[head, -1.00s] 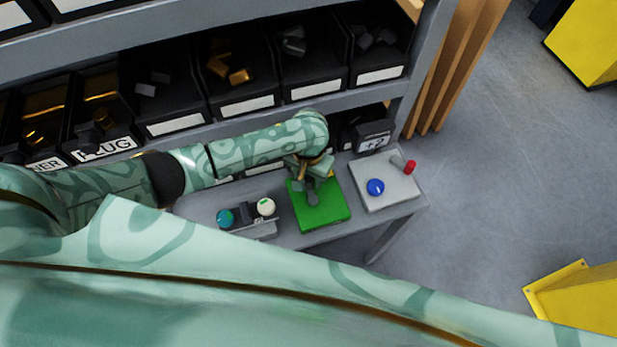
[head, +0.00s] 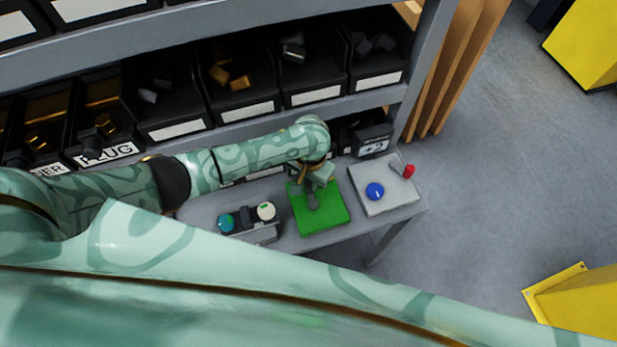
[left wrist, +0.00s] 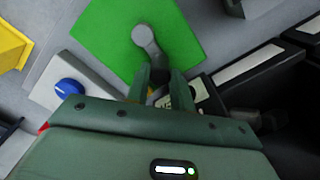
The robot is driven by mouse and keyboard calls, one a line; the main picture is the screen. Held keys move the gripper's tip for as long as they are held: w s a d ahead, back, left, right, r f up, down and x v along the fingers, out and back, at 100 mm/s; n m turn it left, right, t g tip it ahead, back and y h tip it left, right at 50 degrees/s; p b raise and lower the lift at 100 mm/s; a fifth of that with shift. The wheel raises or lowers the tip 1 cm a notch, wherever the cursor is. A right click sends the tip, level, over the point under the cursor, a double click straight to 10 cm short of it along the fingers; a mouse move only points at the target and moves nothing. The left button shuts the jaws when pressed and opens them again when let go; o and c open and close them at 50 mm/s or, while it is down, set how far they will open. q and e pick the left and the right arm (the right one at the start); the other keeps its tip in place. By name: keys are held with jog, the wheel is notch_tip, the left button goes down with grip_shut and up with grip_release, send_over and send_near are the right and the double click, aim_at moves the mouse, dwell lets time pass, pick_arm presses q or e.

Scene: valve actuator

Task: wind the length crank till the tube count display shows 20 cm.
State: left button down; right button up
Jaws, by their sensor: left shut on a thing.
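The crank (head: 312,201) is a grey arm on a green plate (head: 335,208) on the bench. It also shows in the left wrist view (left wrist: 146,36), its hub on the green plate (left wrist: 105,35) and its arm running toward my fingers. My left gripper (head: 314,176) is over the far side of the plate, shut on the crank's handle; its fingers (left wrist: 161,82) mostly hide the handle. A small dark display box (head: 373,142) stands behind, to the right; its marks are too small to read surely. My right gripper is out of view.
To the right is a grey panel with a blue knob (head: 375,191) and a red-tipped lever (head: 408,171). To the left is a box with a teal knob (head: 226,223) and a cream knob (head: 266,211). Shelf bins (head: 240,85) stand close behind my left arm.

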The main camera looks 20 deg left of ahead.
pick_arm(q)
jog(key=m+p, duration=0.1)
jog(key=d+m+p, duration=0.1)
jog(key=m, duration=0.1)
jog(key=shift+w+d+r, duration=0.1)
jog(key=shift+w, duration=0.1)
jog(key=m, duration=0.1)
jog(key=d+m+p, duration=0.1)
jog(key=m, duration=0.2)
jog(key=d+m+p, duration=0.1)
jog(key=shift+m, duration=0.4)
jog(key=m, duration=0.1)
jog(key=d+m, duration=0.1)
jog(key=shift+s+m+p, duration=0.25)
jog(key=shift+m+p, duration=0.05)
jog(key=m, duration=0.1)
jog(key=s+d+m, duration=0.1)
jog(key=m, duration=0.1)
jog(key=shift+m+p, duration=0.3)
jog(key=shift+p, duration=0.1)
jog(key=m, duration=0.2)
jog(key=shift+s+d+m, duration=0.25)
jog(key=shift+s+m, duration=0.05)
jog(key=shift+s+d+m+p, duration=0.1)
jog(key=shift+s+m+p, duration=0.2)
jog(key=shift+m, duration=0.6)
jog(key=shift+s+d+m+p, duration=0.1)
jog(key=shift+s+m+p, duration=0.2)
jog(key=shift+m, duration=0.6)
